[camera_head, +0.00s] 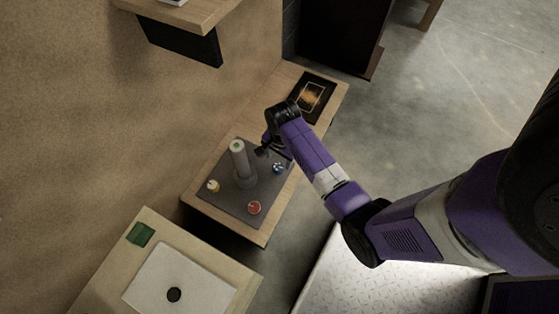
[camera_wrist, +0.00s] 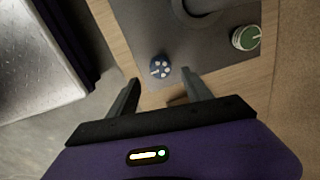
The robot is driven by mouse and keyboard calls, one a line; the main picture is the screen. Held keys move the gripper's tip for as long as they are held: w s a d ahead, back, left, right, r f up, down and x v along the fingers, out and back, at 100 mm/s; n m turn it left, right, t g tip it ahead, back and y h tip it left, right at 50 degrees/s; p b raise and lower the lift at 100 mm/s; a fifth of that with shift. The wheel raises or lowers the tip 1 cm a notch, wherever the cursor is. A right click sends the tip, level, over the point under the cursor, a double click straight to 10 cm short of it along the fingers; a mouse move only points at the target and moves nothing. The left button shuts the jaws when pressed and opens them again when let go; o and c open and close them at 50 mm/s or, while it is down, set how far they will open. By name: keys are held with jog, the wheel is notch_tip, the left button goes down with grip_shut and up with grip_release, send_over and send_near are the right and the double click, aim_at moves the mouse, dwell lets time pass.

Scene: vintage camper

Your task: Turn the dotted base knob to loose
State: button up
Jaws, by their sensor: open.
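The dotted base knob (camera_wrist: 160,67) is a small round blue knob with pale dots, seen in the wrist view on a dark grey board near its edge. In the head view it is the blue knob (camera_head: 278,169) to the right of the grey post (camera_head: 239,158). My gripper (camera_wrist: 160,78) is open, its two fingers apart, with the knob showing just beyond and between the tips and nothing held. In the head view my gripper (camera_head: 271,151) hangs over the board beside the post. I cannot tell how far above the knob it is.
The dark board (camera_head: 233,207) lies on a wooden bench and also bears a red knob (camera_head: 254,208) and a yellowish knob (camera_head: 213,186). The green-topped post stands close to my gripper. A black panel (camera_head: 313,96) lies at the bench's far end.

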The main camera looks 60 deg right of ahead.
aim_at(278, 167)
jog(key=shift+w+f+b, duration=0.15)
jog(key=shift+f+b, duration=0.75)
jog(key=shift+f, duration=1.85)
grip_shut()
